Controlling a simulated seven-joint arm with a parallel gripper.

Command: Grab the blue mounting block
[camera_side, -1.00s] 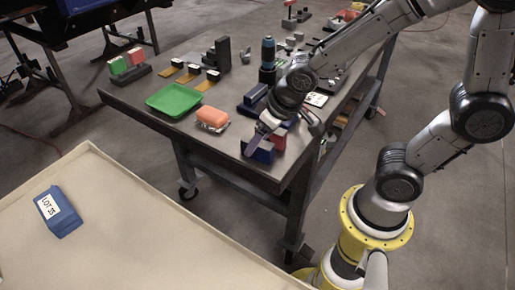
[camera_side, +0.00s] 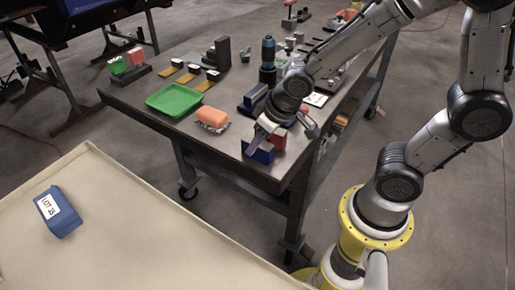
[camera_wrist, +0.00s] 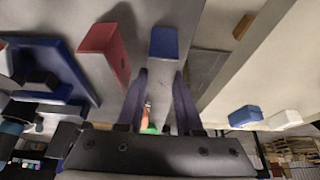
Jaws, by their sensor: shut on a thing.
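A blue block (camera_side: 259,152) is at the near corner of the grey table, under my gripper (camera_side: 264,137). In the wrist view the blue block (camera_wrist: 164,42) shows at the tips of my gripper's two fingers (camera_wrist: 161,76), and the gripper is shut on it. I cannot tell whether the block still touches the table. A second blue block (camera_side: 58,211) with a white "LOT 25" label lies apart in the beige tray at lower left.
A red block (camera_side: 279,140) stands close beside the held block; it also shows in the wrist view (camera_wrist: 105,52). An orange sponge-like block (camera_side: 212,117), a green tray (camera_side: 174,99) and a dark blue fixture (camera_side: 252,97) are nearby. The beige tray (camera_side: 130,215) is mostly empty.

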